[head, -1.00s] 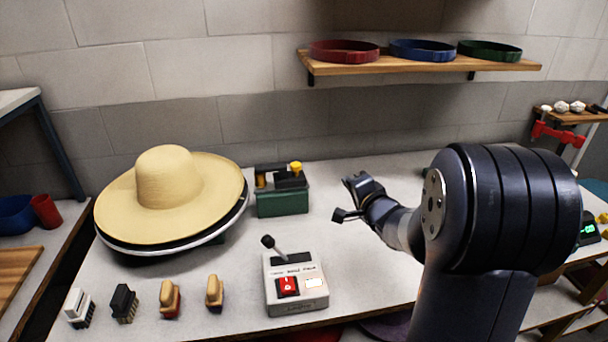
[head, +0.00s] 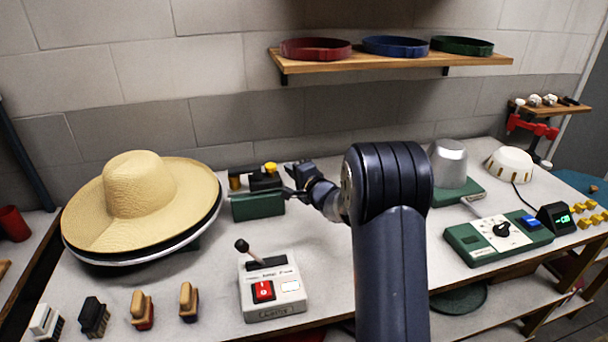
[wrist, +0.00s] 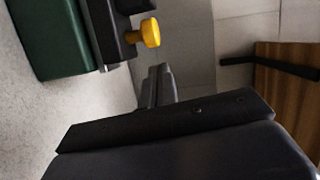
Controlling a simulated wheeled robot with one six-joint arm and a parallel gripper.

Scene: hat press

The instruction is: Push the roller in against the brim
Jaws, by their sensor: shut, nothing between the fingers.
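The straw hat (head: 138,190) sits on a round black-and-white turntable (head: 150,262) at the left of the bench. Just right of its brim stands the roller unit, a green block (head: 258,207) with a black slide on top. A yellow-brown roller (head: 235,181) is at its hat side, and a yellow knob (head: 271,167) is on the slide. A gap shows between roller and brim. My gripper (head: 292,181) is shut and empty, close to the right end of the slide. In the wrist view the knob (wrist: 151,33) is just beyond my fingertips (wrist: 159,80); I cannot tell whether they touch the slide.
A control box (head: 271,288) with a lever and red switch stands in front of the roller unit. Several brushes (head: 142,310) line the front edge. A shelf (head: 400,65) with hat bands is above. A metal dome (head: 449,163) and green panel (head: 498,240) are at right.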

